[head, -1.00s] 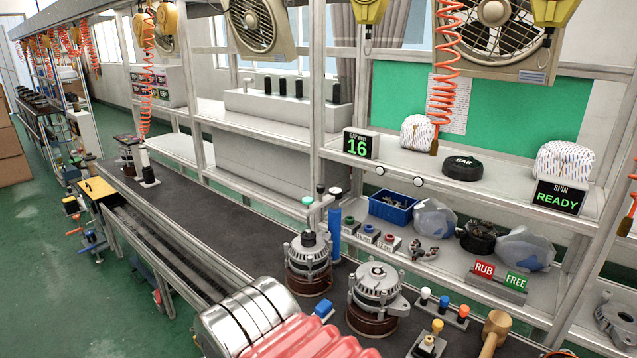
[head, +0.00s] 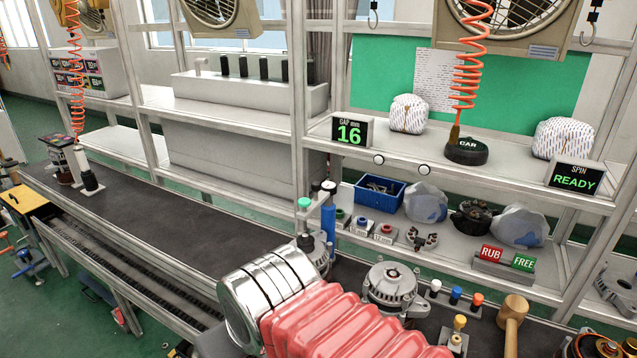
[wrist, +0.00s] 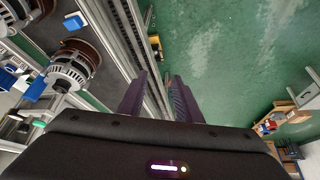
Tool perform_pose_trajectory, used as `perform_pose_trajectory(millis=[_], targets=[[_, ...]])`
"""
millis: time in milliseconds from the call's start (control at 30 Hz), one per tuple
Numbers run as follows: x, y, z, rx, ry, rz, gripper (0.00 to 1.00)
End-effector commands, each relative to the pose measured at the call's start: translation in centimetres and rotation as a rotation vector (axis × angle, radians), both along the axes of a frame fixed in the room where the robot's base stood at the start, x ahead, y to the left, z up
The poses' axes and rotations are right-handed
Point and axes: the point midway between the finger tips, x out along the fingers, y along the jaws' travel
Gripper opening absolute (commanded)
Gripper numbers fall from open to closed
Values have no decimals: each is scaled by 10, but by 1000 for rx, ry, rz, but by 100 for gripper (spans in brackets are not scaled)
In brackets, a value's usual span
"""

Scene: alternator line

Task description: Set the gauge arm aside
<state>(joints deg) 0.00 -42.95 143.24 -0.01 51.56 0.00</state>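The gauge arm (head: 304,204) is a thin grey arm with a green knob on top, standing beside a blue post (head: 328,222) in the head view. Its dark lower end is above the left alternator (head: 320,262), which my own arm mostly hides. A second alternator (head: 391,284) stands to the right, uncovered. My gripper (wrist: 158,97) shows only in the wrist view, with its two purple fingers apart and nothing between them. It points down past the bench's metal edge toward the green floor. An alternator (wrist: 75,71) lies left of the fingers there, apart from them.
A shelf behind holds a blue bin (head: 380,193), wrapped parts and the RUB/FREE block (head: 503,259). A wooden mallet (head: 513,312) and coloured knobs stand at the front right. The dark conveyor (head: 190,215) is mostly clear to the left. The GAP display (head: 352,131) reads 16.

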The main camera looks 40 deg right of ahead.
Motion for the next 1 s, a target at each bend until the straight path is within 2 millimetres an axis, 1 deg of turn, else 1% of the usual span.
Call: perform_pose_trajectory(millis=[267,400,533,667,767,900,967,1000], targets=[[0,0,0,0,0,0,31],[2,-1,3,1,0,-3,40],[11,-7,13,-1,4,-20,40],[31,-26,33,-1,12,-55,40],[51,-43,53,-2,20,-90,40],[82,-72,81,-2,32,-141,40],[94,-86,91,-1,37,-163,40],[102,-96,98,-1,40,-178,40]])
